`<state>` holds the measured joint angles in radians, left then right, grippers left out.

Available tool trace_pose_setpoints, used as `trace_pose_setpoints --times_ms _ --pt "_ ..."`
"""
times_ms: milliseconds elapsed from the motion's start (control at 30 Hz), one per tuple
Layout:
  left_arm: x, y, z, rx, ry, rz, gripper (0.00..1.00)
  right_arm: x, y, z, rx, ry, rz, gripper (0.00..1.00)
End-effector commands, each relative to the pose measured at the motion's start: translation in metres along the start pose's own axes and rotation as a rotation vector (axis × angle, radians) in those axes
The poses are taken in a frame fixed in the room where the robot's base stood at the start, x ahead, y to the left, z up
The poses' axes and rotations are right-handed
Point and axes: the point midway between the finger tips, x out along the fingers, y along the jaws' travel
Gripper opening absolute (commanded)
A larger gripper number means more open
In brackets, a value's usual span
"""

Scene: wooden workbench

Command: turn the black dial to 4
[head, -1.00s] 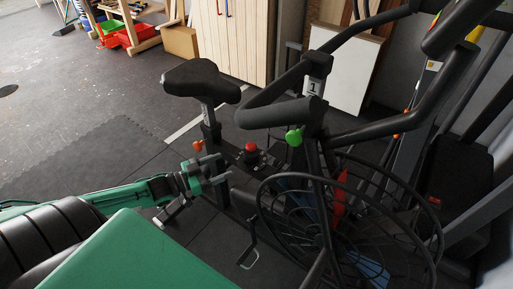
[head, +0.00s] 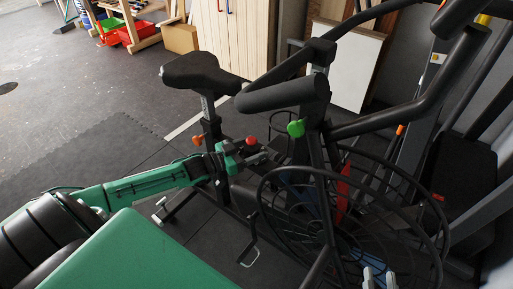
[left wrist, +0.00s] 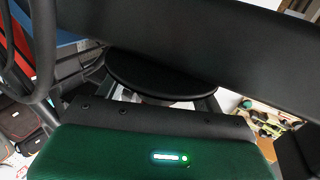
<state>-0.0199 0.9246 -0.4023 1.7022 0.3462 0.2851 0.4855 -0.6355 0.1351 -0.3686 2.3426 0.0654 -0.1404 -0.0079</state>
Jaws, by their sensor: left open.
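A red knob (head: 251,140) stands on the low frame of the black exercise bike, below and right of its saddle. I cannot clearly pick out the black dial or its numbers; dark parts around the red knob are partly hidden by my left gripper. My left gripper (head: 243,152) is open, close beside the red knob; I cannot tell whether it touches anything. In the left wrist view, a black rounded disc-like part (left wrist: 160,75) lies beyond my green gripper body; I cannot tell what it is. Two pale finger-like parts, apparently my right gripper (head: 379,279), show at the bottom edge.
The black saddle (head: 203,70) and the handlebar (head: 283,95) rise around the knob. A green knob (head: 296,128), an orange knob (head: 197,140) and a large caged wheel (head: 350,225) are close by. Open dark floor (head: 90,130) lies to the left.

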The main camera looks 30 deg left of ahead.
Motion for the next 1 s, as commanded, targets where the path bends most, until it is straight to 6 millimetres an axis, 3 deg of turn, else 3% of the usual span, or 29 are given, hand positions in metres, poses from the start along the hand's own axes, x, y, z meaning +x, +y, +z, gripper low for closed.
trace_pose_setpoints --times_ms 233,567,633,800,1000 --pt "0.017 0.000 -0.001 0.001 0.002 0.000 0.68 0.004 0.004 -0.017 -0.012 0.085 0.003 0.36" --pt "0.020 0.000 0.000 0.000 0.000 0.000 0.68 0.005 0.004 -0.020 -0.014 0.097 0.003 0.36" --pt "0.020 0.000 0.000 0.000 0.000 0.000 0.60 0.005 0.004 -0.020 -0.014 0.097 0.003 0.36" --pt "0.019 0.000 0.000 0.000 0.000 0.000 0.27 0.005 0.004 -0.019 -0.014 0.097 0.003 0.36" --pt "0.020 0.000 0.000 0.002 0.001 0.015 0.24 0.005 0.004 -0.019 -0.015 0.103 0.003 0.36"
